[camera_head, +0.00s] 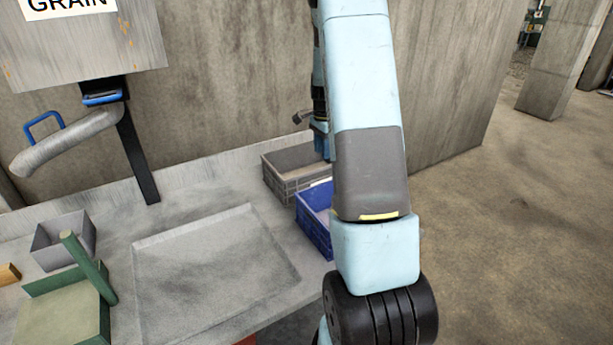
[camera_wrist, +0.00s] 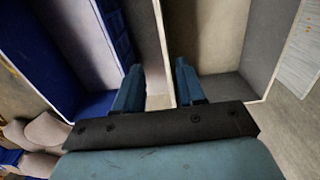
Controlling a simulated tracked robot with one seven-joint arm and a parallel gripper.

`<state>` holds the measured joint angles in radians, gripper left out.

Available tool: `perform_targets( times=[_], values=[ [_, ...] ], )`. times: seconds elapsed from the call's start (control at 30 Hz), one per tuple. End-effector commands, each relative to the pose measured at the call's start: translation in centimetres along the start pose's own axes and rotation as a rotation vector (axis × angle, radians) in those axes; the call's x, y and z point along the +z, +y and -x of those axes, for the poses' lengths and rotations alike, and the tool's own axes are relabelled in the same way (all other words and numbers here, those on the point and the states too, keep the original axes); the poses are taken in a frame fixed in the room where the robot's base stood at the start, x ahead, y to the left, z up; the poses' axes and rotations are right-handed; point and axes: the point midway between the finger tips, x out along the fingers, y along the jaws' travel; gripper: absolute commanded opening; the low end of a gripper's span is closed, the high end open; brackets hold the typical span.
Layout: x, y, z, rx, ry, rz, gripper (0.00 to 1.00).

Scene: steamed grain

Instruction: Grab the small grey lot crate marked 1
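A grey crate (camera_head: 284,184) with an open top stands at the back of the counter, just behind a blue crate. In the wrist view the grey crate (camera_wrist: 247,87) fills the upper right, with its pale rim running between my fingers. I can read no number on it. My gripper (camera_wrist: 158,85) points down at this rim, with one finger on each side and a gap between them. It appears open; contact with the wall cannot be told. In the head view my arm hides most of the gripper and the crate's right end. A smaller grey box (camera_head: 48,258) stands at the left.
The blue crate (camera_head: 314,232) stands close beside the grey crate and shows at left in the wrist view (camera_wrist: 40,55). A shallow recess (camera_head: 200,280) in the counter is empty. A green box with a handle (camera_head: 62,318) is at front left. A chute (camera_head: 65,140) hangs at upper left.

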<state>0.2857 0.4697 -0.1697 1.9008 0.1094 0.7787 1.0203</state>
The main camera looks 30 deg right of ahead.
Motion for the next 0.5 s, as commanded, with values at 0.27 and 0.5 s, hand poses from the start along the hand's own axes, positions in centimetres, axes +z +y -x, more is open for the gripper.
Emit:
perform_targets(
  times=[0.27,0.5],
  values=[
    [-0.1,0.0,-4.2,0.004,-0.002,-0.003,0.39],
    [-0.1,0.0,-7.7,0.003,-0.001,-0.002,0.39]
  ],
)
